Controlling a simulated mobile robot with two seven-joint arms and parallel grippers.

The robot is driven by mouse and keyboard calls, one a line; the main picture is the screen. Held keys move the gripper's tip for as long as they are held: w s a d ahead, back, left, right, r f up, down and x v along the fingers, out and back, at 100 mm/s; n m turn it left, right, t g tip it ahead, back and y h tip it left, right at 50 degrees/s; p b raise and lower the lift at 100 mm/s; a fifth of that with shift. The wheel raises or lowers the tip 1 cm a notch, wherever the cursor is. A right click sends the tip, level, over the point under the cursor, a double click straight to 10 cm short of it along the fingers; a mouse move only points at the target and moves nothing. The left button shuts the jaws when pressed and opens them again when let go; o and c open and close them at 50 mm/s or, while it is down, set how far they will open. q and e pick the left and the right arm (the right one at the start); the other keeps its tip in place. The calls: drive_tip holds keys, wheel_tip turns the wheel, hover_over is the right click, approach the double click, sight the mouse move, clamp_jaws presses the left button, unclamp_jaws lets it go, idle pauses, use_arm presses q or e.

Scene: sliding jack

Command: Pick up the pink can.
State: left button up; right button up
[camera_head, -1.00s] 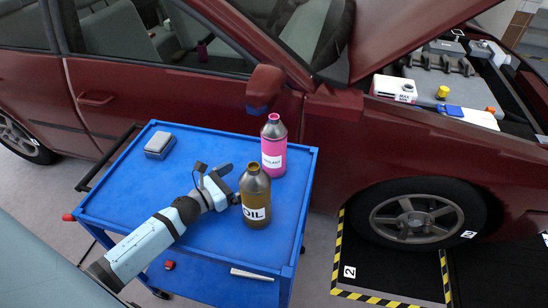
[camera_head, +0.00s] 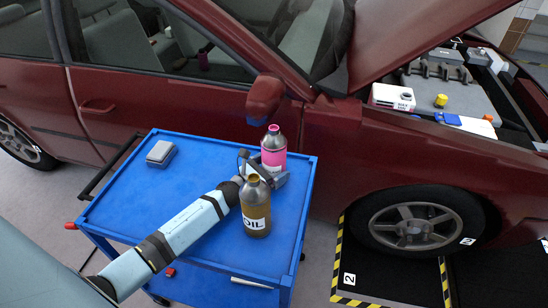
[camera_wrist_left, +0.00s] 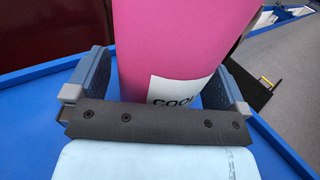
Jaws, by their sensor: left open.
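The pink can (camera_head: 273,146) stands upright near the far right corner of the blue cart top. It has a pink body, a grey shoulder and a white label. In the left wrist view the pink can (camera_wrist_left: 175,45) rises between the two fingers of my left gripper (camera_wrist_left: 165,85). The fingers are apart, one on each side of the can, and I cannot tell whether either touches it. In the head view my left gripper (camera_head: 265,174) is at the can's lower part, partly hidden behind the dark oil bottle (camera_head: 256,208). My right gripper is not in view.
The oil bottle stands close in front of my gripper. A red car (camera_head: 200,110) is right behind the cart.

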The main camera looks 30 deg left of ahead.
sight(274, 158)
use_arm(q)
drive_tip(key=shift+w+d, duration=0.15)
drive_tip(key=shift+w, duration=0.15)
drive_tip(key=c, duration=1.3)
drive_tip(key=shift+c, duration=0.2)
drive_tip(key=shift+r, duration=0.15)
drive_tip(key=shift+r, duration=1.8)
drive_tip(key=b+v, duration=0.2)
drive_tip(key=v, duration=1.6)
drive_tip(key=shift+f+b, duration=0.15)
drive_tip(key=shift+b, duration=0.15)
